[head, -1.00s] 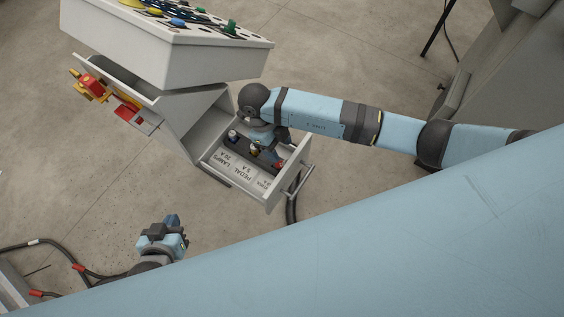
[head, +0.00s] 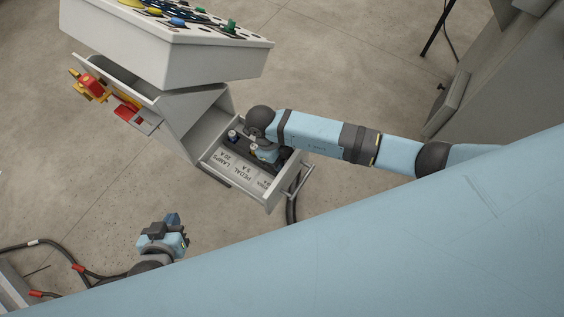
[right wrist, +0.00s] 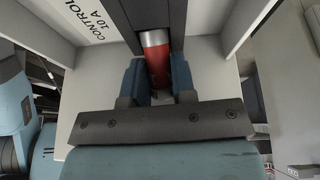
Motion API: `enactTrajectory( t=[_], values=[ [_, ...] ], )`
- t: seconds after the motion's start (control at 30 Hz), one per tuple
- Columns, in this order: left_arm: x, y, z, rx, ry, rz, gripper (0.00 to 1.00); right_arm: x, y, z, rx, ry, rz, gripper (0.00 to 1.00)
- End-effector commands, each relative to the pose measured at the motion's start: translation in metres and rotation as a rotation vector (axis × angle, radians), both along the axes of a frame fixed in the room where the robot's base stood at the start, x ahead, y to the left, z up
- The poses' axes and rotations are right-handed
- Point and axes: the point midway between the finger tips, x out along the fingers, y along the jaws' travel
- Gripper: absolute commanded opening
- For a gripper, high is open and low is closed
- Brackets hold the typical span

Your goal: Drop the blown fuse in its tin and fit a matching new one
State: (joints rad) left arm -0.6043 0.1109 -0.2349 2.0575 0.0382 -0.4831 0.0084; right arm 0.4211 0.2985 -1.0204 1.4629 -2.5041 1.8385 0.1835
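A grey drawer (head: 268,201) stands open below the console, with label strips reading LAMPS 20 A and PEDAL 5 A. A dark fuse rack (right wrist: 178,14) lies in it, with a blue-banded fuse (head: 232,135) at its left end. My right gripper (right wrist: 157,80) is down in the drawer, its blue fingers on either side of a red fuse (right wrist: 157,60) with a silver cap. A CONTROL 10 A label lies beside it. Whether the fingers press on the fuse is unclear. My left gripper (head: 173,222) is away from the drawer, at lower left; its fingertips are unclear. I cannot make out a tin.
The console (head: 165,50) with coloured knobs sits above the drawer. A red and yellow handle (head: 92,85) and a red part (head: 127,108) are at its left side. A black cable (head: 291,208) hangs by the drawer. The concrete floor between drawer and left gripper is clear.

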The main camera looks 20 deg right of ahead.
Motion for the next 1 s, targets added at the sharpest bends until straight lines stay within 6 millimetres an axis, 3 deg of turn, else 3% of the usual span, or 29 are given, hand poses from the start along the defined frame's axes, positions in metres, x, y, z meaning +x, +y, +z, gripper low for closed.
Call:
enactTrajectory(
  t=[0.37, 0.57, 1.0],
  values=[
    [-0.001, 0.004, -0.001, 0.013, 0.0, -0.009, 0.0, 0.002, -0.001, 0.001, 0.0, 0.0, 0.0, 0.0],
    [-0.001, 0.005, -0.002, 0.014, 0.0, -0.01, 0.0, 0.014, -0.006, 0.014, -0.002, -0.005, -0.001, 0.0],
    [0.001, 0.0, -0.003, 0.003, -0.008, -0.003, 0.0, 0.091, -0.038, 0.057, -0.003, -0.005, -0.002, 0.0]
  ],
)
